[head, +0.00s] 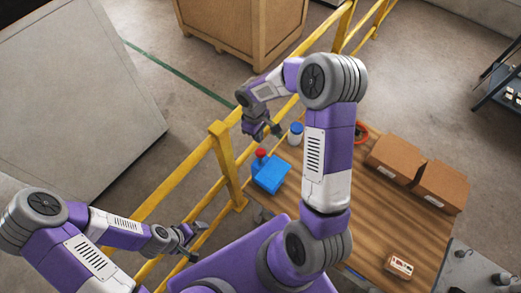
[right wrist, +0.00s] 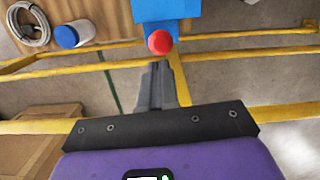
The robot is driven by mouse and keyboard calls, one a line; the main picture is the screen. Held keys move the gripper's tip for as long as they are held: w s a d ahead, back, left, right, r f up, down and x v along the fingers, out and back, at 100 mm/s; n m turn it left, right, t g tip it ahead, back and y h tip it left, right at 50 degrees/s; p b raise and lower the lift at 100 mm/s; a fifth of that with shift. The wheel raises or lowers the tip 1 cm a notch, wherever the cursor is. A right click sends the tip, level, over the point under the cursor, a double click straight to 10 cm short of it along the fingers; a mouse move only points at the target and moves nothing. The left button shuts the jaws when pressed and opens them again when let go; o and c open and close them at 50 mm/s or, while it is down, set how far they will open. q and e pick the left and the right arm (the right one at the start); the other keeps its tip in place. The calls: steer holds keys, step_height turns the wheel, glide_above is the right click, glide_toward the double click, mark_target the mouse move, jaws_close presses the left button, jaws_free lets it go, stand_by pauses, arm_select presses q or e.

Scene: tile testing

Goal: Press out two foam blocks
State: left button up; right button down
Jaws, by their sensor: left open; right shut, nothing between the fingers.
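A blue box-like device (head: 271,174) stands at the table's left edge with a red round button or knob (head: 261,153) on its side toward the railing. In the right wrist view the red knob (right wrist: 160,42) shows just beyond my fingertips, in front of the blue body (right wrist: 165,10). My right gripper (head: 272,131) is shut and empty; in the right wrist view its fingertips (right wrist: 157,68) are together, apart in the picture from the knob. My left gripper (head: 195,240) is open and empty, low left by the railing. I can make out no separate foam block.
A white jar with a blue lid (head: 295,133) stands on the wooden table (head: 372,205) near the device. Two cardboard boxes (head: 395,158) and a small white box (head: 399,266) are at right. Yellow railing (head: 228,165) runs along the table's left side. A coiled cable (right wrist: 28,22) lies beyond.

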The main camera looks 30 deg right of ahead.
mark_target(261, 152)
steer(key=shift+f, duration=0.15)
steer(key=shift+s+d+f+b, duration=0.1)
steer(key=shift+s+f+b, duration=0.1)
steer(key=shift+f+b, duration=1.3)
steer(key=shift+s+f+b, duration=0.15)
steer(key=shift+f+b, duration=0.8)
steer(key=shift+f, duration=0.95)
